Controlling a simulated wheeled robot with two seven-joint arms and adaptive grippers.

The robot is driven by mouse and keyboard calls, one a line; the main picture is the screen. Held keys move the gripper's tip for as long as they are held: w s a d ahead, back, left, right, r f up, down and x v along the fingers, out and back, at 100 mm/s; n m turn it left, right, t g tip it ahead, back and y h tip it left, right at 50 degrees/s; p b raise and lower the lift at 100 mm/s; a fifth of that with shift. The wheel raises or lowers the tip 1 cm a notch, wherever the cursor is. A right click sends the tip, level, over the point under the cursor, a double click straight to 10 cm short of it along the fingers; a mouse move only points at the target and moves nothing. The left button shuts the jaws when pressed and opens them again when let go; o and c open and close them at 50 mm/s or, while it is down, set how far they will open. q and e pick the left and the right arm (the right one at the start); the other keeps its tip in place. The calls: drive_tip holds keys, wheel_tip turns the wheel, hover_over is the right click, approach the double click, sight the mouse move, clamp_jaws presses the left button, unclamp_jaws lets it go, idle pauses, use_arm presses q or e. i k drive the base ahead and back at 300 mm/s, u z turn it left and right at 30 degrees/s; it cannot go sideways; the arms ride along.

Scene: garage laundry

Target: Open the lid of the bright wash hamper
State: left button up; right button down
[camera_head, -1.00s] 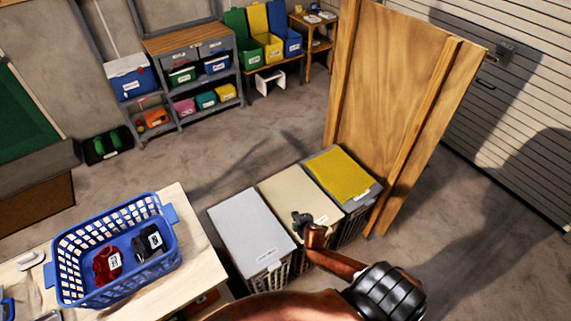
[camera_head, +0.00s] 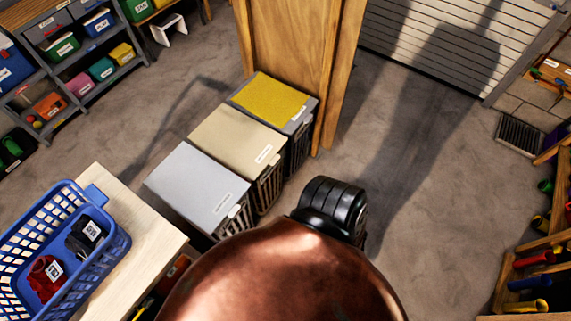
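Three lidded hampers stand in a row in the middle of the head view. The nearest has a pale grey lid (camera_head: 190,185), the middle one a beige lid (camera_head: 236,140), and the farthest a yellow-topped lid with a grey rim (camera_head: 270,100). All three lids lie shut. Each has a small white label, too small to read, so I cannot tell by label which is the bright wash hamper. A large copper arm link of mine with a black joint fills the bottom centre, just nearer than the hampers. Neither gripper shows.
A wooden panel (camera_head: 290,50) stands right behind the yellow-topped hamper. A pale table (camera_head: 140,235) with a blue basket (camera_head: 115,243) is at the lower left. A rack with coloured tools (camera_head: 535,260) stands at the right. The floor (camera_head: 425,160) right of the hampers is clear.

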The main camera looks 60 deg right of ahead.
sight(244, 143)
drive_tip(key=z, duration=1.55)
